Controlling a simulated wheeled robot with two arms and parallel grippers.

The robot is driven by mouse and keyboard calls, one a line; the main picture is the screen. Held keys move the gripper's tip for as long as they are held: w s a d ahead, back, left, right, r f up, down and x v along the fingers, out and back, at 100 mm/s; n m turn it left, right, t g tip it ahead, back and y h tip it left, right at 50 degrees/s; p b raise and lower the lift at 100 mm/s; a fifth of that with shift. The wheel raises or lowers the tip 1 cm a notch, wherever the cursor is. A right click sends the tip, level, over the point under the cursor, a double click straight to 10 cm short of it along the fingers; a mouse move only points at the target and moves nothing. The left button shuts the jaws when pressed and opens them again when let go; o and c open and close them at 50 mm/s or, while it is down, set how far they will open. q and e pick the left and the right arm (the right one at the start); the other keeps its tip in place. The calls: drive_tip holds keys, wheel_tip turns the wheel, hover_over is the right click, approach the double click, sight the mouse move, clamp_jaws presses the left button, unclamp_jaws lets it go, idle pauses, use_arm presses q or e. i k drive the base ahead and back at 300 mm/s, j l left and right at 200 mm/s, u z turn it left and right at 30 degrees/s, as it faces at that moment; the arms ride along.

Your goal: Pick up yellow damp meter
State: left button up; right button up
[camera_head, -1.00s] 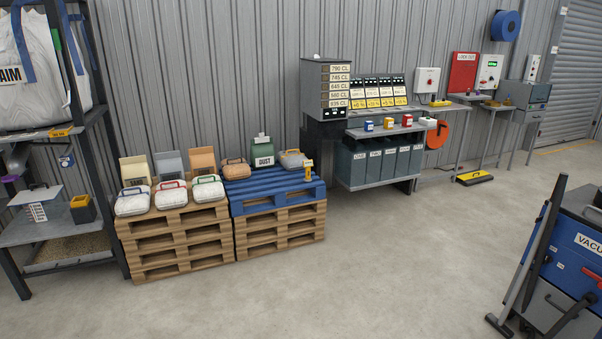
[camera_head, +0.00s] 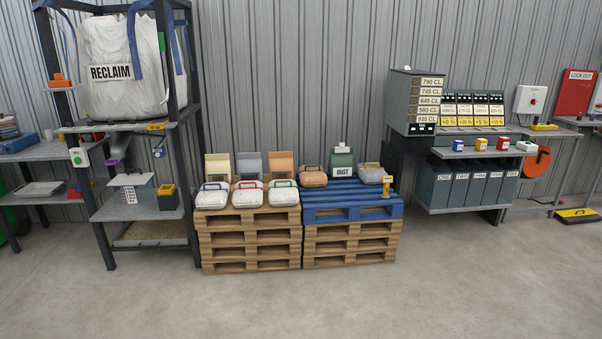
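A small yellow upright device (camera_head: 386,187), which looks like the damp meter, stands at the front right corner of the blue pallet (camera_head: 340,213). It is too small to make out any detail. A tan-grey bag (camera_head: 370,174) is just behind it. Neither of my grippers shows in the view.
Wooden pallets (camera_head: 250,240) with white bags stand left of the blue pallet. A dark rack (camera_head: 107,228) with the RECLAIM sack (camera_head: 118,90) is further left. A counter (camera_head: 455,153) with small coloured boxes is on the right. The concrete floor (camera_head: 330,305) in front is clear.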

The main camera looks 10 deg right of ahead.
sight(388, 179)
drive_tip(key=i+l+z, duration=0.3)
drive_tip(key=i, duration=0.2)
drive_tip(key=i+l+z, duration=0.2)
drive_tip(key=i+z, duration=0.15)
drive_tip(key=i, duration=0.15)
drive_tip(key=i+z, duration=0.3)
drive_tip(key=i, duration=0.9)
drive_tip(key=i+l+u, duration=0.15)
drive_tip(key=i, duration=1.3)
drive_tip(key=i+l+u, duration=0.15)
drive_tip(key=i+u, duration=0.15)
drive_tip(key=i, duration=0.2)
drive_tip(key=i+l+u, duration=0.3)
drive_tip(key=i, duration=0.15)
